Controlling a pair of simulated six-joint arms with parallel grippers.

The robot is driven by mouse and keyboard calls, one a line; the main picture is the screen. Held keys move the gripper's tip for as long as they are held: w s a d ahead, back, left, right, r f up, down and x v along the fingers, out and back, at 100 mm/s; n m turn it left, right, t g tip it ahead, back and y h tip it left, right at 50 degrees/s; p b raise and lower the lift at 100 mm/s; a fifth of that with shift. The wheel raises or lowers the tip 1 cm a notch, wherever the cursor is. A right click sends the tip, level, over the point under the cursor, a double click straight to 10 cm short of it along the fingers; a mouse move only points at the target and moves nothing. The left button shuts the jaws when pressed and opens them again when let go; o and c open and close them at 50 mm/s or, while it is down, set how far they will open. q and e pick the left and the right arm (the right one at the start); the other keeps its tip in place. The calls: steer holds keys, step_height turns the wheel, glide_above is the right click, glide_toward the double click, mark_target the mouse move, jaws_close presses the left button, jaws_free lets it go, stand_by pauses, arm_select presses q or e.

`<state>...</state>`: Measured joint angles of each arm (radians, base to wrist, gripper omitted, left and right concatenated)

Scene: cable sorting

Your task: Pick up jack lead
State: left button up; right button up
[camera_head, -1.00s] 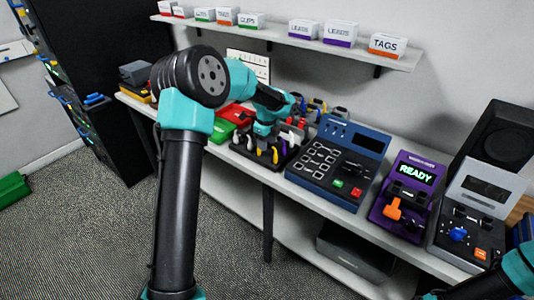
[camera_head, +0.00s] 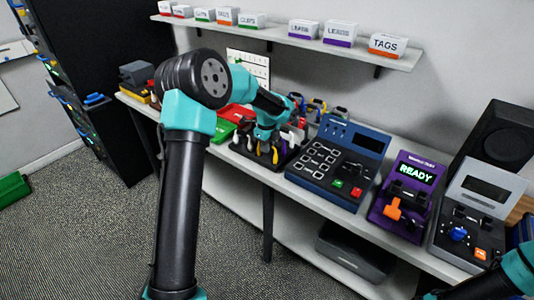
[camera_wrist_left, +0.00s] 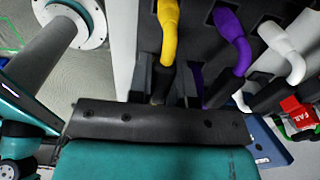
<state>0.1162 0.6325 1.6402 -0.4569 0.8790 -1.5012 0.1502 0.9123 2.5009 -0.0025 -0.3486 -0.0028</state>
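In the left wrist view a yellow-headed lead (camera_wrist_left: 169,30), a purple-headed lead (camera_wrist_left: 232,38) and a white-headed lead (camera_wrist_left: 284,50) sit side by side in a dark rack. I cannot tell from the pictures which one is the jack lead. My left gripper (camera_wrist_left: 162,78) is at the yellow lead's lower dark end, with its fingers close around or beside it. Whether they touch it is unclear. In the head view my left gripper (camera_head: 264,150) points down over the rack (camera_head: 285,158) and partly hides the leads. My right gripper is out of view.
Right of the rack on the bench stand a blue keypad device (camera_head: 338,165), a purple tester (camera_head: 406,195) reading READY and a grey tester (camera_head: 474,215). A shelf (camera_head: 285,36) with labelled boxes hangs above. A red-tagged part (camera_wrist_left: 300,112) is near the rack's right side.

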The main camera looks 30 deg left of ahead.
arm_select(q)
jaws_close()
steer(key=shift+r, duration=0.2)
steer(key=shift+r, duration=1.4)
steer(key=shift+s+d+r, duration=0.1)
steer(key=shift+s+r, duration=0.15)
steer(key=s+d+r, duration=0.1)
steer(key=s+d, duration=0.7)
steer(key=s, duration=0.5)
steer(key=shift+r, duration=0.15)
steer(key=shift+s+r, duration=0.1)
steer(key=shift+r, duration=0.1)
steer(key=shift+r, duration=1.35)
steer(key=shift+d, duration=0.1)
